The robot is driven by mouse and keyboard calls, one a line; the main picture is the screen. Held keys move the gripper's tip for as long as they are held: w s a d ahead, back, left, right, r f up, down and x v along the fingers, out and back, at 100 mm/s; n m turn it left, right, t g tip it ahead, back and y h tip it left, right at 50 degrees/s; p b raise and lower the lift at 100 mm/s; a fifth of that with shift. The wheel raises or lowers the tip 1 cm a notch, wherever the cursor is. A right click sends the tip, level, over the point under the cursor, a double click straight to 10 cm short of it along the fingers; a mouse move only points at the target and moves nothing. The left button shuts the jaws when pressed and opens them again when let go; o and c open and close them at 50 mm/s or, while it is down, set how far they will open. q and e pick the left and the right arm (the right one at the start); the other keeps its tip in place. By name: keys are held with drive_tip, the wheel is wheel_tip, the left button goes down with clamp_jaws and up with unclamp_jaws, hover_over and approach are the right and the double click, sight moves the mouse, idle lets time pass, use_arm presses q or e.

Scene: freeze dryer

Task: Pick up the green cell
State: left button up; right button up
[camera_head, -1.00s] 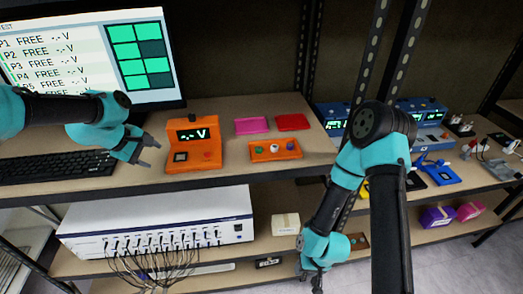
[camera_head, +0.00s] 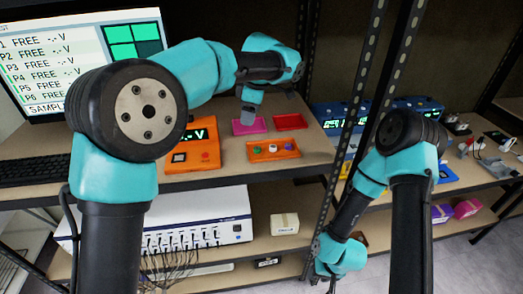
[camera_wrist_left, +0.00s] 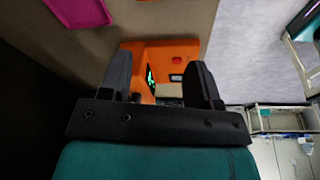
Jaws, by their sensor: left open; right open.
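The green cell (camera_head: 272,149) is a small round piece in the orange tray (camera_head: 285,156) on the shelf top, among other small cells. My left gripper (camera_head: 247,118) is open and empty, up and left of the tray, over the shelf near the pink tray (camera_head: 242,128). In the left wrist view its two fingers (camera_wrist_left: 160,82) are apart, with the orange meter (camera_wrist_left: 160,52) beyond them; the green cell is not seen there. My right gripper (camera_head: 328,282) is low by the lower shelf, away from the cell, small in view.
The orange meter (camera_head: 196,158) stands left of the orange tray. A red tray (camera_head: 290,121) lies behind it. A monitor (camera_head: 60,65) and keyboard are at the left. A black rack post (camera_head: 310,60) rises to the right of the trays.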

use_arm(q)
drive_tip(key=d+r+n+h, duration=0.1)
drive_tip(key=d+r, duration=0.3)
drive_tip(key=shift+d+r+g, duration=0.3)
drive_tip(key=shift+d, duration=0.1)
drive_tip(key=shift+f, duration=0.1)
hover_over(257, 148)
drive_tip(key=d, duration=0.1)
wheel_tip(257, 148, down, 12)
drive_tip(key=shift+d+r, duration=0.1)
drive_tip(key=shift+d, duration=0.05)
drive_tip(key=shift+a+f, duration=0.2)
drive_tip(key=shift+f, duration=0.7)
drive_tip(key=shift+a+f, duration=0.15)
drive_tip(key=shift+f, duration=0.7)
drive_tip(key=shift+a+f, duration=0.2)
drive_tip(key=shift+f, duration=0.7)
drive_tip(key=shift+c, duration=0.4)
